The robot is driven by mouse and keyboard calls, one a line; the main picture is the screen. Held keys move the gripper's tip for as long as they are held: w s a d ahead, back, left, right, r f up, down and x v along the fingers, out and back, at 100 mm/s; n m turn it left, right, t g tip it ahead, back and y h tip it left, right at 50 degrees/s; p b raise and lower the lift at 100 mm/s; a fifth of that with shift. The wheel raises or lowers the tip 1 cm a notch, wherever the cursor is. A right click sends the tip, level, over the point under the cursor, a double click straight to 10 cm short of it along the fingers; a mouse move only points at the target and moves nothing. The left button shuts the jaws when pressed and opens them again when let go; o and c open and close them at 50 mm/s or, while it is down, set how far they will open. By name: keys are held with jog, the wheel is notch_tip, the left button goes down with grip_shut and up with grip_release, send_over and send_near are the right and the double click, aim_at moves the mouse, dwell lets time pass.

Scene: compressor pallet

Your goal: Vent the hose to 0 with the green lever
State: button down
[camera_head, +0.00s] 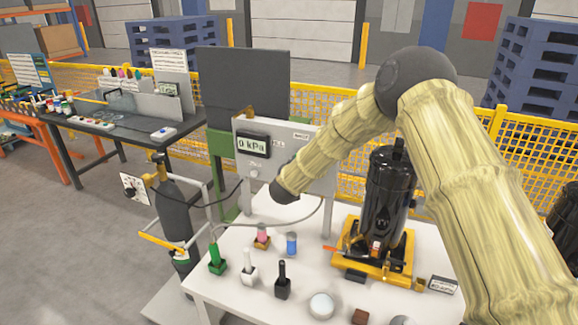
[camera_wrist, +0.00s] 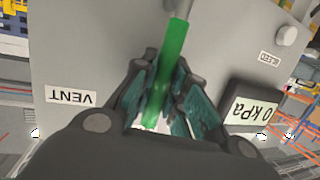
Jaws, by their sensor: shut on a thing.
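The grey panel (camera_head: 272,130) stands behind the white table. Its display (camera_head: 251,146) reads 0 kPa. In the wrist view the display (camera_wrist: 250,110) appears upside down and also reads 0 kPa. The green lever (camera_wrist: 175,45) runs down between the fingers of my gripper (camera_wrist: 165,85), which is shut on it. A VENT label (camera_wrist: 71,97) is on the panel to the left of the lever in that view. In the head view my arm hides the lever and the gripper's fingers. The grey hose (camera_head: 285,222) curves below the panel above the table.
A black compressor (camera_head: 388,200) stands on a yellow pallet (camera_head: 347,258) right of the panel. A dark gas cylinder (camera_head: 180,215) stands at left.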

jog(key=shift+a, duration=0.1)
dwell(0.4)
jog(key=c, duration=1.4)
grip_release()
jog(key=v, duration=1.2)
jog(key=shift+w, duration=0.1)
